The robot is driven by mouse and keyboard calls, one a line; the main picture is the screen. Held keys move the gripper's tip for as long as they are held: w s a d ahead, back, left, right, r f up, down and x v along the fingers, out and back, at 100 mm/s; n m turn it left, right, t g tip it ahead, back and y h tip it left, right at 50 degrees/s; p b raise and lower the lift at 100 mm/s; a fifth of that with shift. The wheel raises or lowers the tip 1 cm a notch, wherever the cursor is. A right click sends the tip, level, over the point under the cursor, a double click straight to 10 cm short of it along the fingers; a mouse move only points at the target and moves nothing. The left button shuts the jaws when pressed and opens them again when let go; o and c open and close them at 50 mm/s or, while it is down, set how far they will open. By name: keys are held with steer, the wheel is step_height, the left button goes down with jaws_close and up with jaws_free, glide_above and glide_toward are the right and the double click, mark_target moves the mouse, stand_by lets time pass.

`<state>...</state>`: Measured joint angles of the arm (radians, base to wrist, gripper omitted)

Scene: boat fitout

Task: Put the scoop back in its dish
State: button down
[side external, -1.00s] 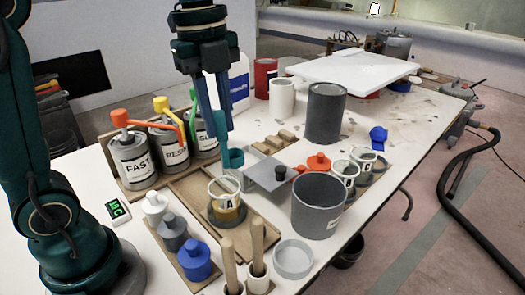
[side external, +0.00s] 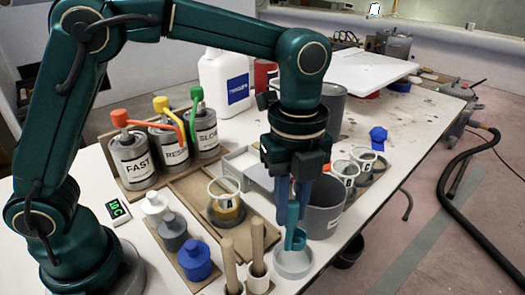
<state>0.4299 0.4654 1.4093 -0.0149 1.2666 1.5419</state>
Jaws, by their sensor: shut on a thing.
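The teal scoop (side external: 294,238) hangs upright in my gripper (side external: 292,205), which is shut on its handle. Its cup end is over the shallow grey round dish (side external: 293,264) at the table's front edge. The scoop overlaps the dish in this view, and I cannot tell whether it touches the dish floor. The fingertips are partly hidden by the scoop handle.
A large grey bucket (side external: 326,208) stands close behind and right of the dish. Two wooden-handled tools in holders (side external: 258,277) stand just left. Blue, grey and white bottles (side external: 195,260) stand further left. A labelled cup (side external: 224,200) holds amber liquid.

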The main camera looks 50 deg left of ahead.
mark_target(291, 228)
steer(key=shift+d+f, duration=0.1)
steer(key=shift+f, duration=1.95)
steer(key=shift+f, duration=0.15)
steer(key=c, duration=0.8)
jaws_free()
steer(key=shift+o, duration=0.2)
